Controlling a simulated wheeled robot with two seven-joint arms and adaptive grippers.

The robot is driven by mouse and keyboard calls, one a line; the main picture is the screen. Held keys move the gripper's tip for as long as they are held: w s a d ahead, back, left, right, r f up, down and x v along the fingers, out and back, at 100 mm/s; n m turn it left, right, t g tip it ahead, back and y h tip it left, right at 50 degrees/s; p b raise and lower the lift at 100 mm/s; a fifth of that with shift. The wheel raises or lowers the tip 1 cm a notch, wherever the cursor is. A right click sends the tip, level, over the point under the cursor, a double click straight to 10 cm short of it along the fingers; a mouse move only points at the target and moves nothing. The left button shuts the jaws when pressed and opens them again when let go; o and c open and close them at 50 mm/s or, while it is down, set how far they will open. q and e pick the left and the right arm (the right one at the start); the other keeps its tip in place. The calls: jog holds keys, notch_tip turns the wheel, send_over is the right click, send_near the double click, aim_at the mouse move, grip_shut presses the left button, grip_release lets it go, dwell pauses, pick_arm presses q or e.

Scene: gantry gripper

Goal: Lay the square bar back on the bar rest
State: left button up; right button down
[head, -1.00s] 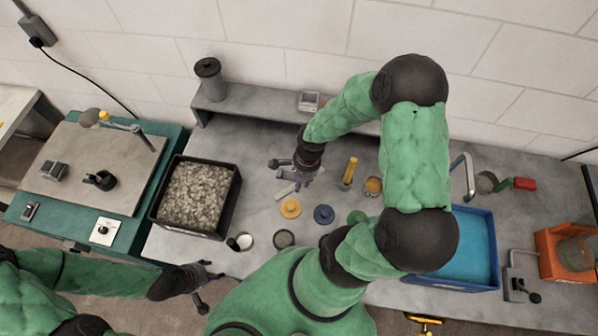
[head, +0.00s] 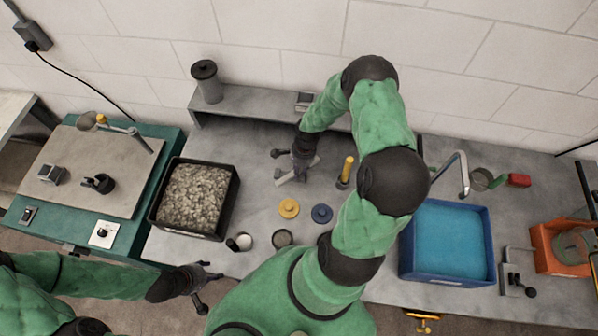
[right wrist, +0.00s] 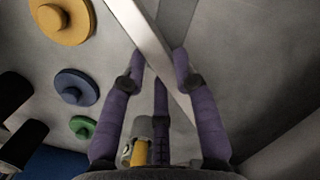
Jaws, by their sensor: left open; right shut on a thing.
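The square bar is a pale grey straight bar (head: 285,179), partly hidden by my right gripper in the head view. In the right wrist view the bar (right wrist: 146,34) runs at a slant from the top edge down between the purple fingers. My right gripper (head: 303,172) points down over the grey bench, shut on the bar; its fingers (right wrist: 160,75) touch or nearly touch the bar's sides. I cannot tell whether the bar touches the surface below. I cannot surely pick out the bar rest. My left gripper (head: 212,284) is open and empty at the bench's front left.
A black bin of gravel (head: 158,209) stands left of the bar. A yellow disc (head: 289,208) and a blue disc (head: 321,213) lie in front. A yellow-handled tool (head: 346,171) stands right of the gripper. A raised shelf (head: 248,112) runs behind; a blue tub (head: 447,279) is right.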

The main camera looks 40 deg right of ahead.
jog(key=shift+f, duration=1.05)
jog(key=shift+f, duration=0.15)
jog(key=c, duration=1)
grip_release()
jog(key=shift+o, duration=0.2)
notch_tip(320, 180, up, 12)
jog(key=d, duration=0.1)
jog(key=shift+s+d, duration=0.15)
jog(key=shift+d, duration=0.2)
